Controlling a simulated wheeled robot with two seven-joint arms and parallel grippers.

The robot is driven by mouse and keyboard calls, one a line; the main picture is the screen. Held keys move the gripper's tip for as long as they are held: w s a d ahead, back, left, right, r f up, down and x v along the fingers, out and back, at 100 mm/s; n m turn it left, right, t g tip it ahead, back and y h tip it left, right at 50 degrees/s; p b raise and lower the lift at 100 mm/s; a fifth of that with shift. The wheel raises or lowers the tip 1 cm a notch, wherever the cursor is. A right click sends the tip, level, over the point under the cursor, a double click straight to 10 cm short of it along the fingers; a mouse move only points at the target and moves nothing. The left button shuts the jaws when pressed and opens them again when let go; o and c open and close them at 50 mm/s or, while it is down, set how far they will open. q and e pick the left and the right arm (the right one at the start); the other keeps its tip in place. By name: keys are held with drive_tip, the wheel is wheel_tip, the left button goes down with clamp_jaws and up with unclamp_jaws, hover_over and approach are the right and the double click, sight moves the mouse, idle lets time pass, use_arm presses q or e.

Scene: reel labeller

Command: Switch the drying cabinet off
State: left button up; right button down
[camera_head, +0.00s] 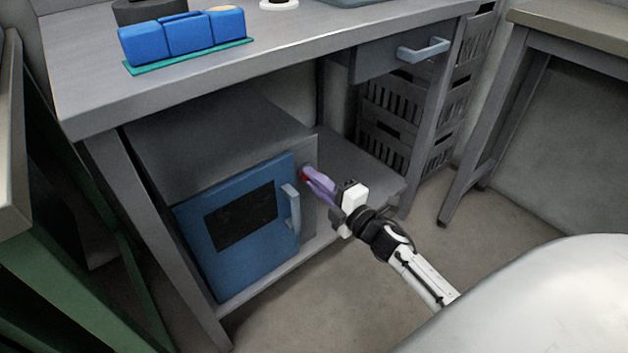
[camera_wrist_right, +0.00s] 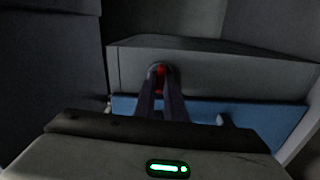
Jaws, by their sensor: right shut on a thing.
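The drying cabinet (camera_head: 215,135) is a grey box with a blue door (camera_head: 240,262) on the shelf under the workbench. Its door has a dark window and a light blue handle (camera_head: 292,208), and it looks closed. A red switch (camera_head: 304,174) sits on the grey front strip to the right of the door. My right gripper (camera_head: 311,178) has its purple fingers at the switch and shut on it. In the right wrist view the red part (camera_wrist_right: 161,71) shows between the fingertips, which hide much of it. My left gripper is not in view.
The workbench top (camera_head: 300,47) overhangs the cabinet, with blue boxes (camera_head: 185,35) on a green mat above. A drawer handle (camera_head: 424,50) juts out at upper right, over stacked dark crates (camera_head: 385,145). Open floor (camera_head: 500,235) lies to the right.

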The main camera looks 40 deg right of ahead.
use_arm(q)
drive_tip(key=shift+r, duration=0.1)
use_arm(e)
drive_tip(key=shift+n, duration=0.3)
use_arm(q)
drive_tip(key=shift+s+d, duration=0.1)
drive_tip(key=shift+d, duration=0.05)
use_arm(e)
drive_tip(key=shift+n, duration=0.3)
drive_tip(key=c, duration=1.8)
unclamp_jaws()
